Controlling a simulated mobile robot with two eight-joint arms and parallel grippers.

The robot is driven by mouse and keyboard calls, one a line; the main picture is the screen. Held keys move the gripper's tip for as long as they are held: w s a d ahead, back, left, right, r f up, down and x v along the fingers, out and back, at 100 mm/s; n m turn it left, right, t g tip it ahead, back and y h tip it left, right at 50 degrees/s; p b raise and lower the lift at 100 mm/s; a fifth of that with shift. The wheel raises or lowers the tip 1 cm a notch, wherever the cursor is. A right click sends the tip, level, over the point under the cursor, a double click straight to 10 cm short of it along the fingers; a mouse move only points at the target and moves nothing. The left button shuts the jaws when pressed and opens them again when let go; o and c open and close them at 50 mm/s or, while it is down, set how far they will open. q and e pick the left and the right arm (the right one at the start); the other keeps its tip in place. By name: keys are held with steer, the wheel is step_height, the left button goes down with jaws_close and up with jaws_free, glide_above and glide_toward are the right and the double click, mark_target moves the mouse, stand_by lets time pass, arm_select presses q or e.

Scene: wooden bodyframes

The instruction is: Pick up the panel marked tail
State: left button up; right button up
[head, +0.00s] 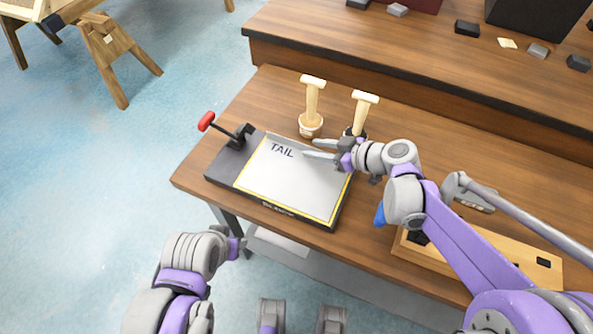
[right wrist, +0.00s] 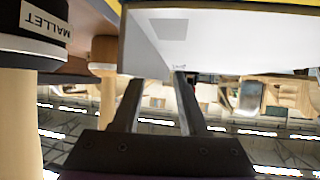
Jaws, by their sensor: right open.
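The panel marked TAIL (head: 290,178) is a flat light-grey sheet. It lies in a dark fixture (head: 222,172) with a yellow border on the near-left table. My right gripper (head: 314,148) is open at the panel's upper right edge, fingers pointing left. In the right wrist view the pale panel (right wrist: 235,40) fills the top, and the open fingertips (right wrist: 155,76) reach its edge; whether they touch it I cannot tell. My left arm's end (head: 236,246) is low in front of the table; its fingers cannot be made out.
A red-handled clamp (head: 206,121) stands at the fixture's left corner. Two wooden mallets (head: 312,105) (head: 362,110) stand upright behind the panel, close to my right gripper. A wooden tray (head: 480,262) lies at right. A raised shelf (head: 420,60) runs along the back.

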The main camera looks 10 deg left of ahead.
jaws_close()
stand_by(1.4)
